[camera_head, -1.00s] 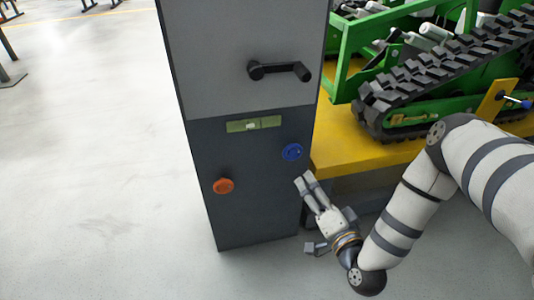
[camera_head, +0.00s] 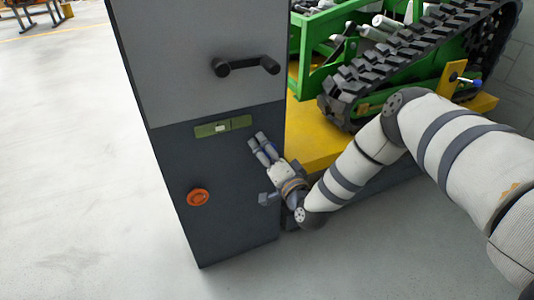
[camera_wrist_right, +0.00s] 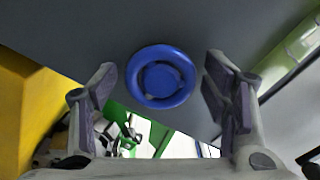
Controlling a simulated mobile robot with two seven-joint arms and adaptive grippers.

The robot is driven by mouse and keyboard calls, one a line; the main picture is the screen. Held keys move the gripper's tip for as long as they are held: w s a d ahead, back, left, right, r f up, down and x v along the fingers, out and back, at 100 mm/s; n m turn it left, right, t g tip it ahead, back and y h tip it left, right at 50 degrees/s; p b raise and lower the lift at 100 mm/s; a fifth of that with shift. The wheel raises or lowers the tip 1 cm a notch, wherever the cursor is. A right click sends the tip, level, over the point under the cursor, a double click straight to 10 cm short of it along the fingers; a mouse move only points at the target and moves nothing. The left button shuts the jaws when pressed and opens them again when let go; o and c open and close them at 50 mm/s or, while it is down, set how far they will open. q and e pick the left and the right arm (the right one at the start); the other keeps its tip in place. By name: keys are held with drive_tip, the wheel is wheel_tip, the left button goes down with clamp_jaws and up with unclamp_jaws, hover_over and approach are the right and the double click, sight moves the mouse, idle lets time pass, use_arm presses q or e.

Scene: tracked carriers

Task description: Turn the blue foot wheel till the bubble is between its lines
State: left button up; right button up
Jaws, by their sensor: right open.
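The blue foot wheel (camera_wrist_right: 161,76) shows in the right wrist view on the dark cabinet face, between the two open fingers of my right gripper (camera_wrist_right: 163,88). I cannot tell whether the fingers touch it. In the head view my right gripper (camera_head: 257,142) is at the cabinet's right side and hides the wheel. The green bubble level (camera_head: 223,126) is on the cabinet above and left of the gripper, with a pale bubble near its middle. Its lines are too small to judge. My left gripper is not in view.
An orange wheel (camera_head: 198,197) is lower left on the dark cabinet (camera_head: 226,235). A black crank handle (camera_head: 246,66) sticks out above the level. A yellow platform (camera_head: 309,146) with a green tracked carrier (camera_head: 320,85) stands to the right.

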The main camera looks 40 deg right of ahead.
drive_tip(key=shift+c, duration=0.3)
drive_tip(key=c, duration=1.1)
drive_tip(key=shift+r+n, duration=0.1)
drive_tip(key=shift+n, duration=0.2)
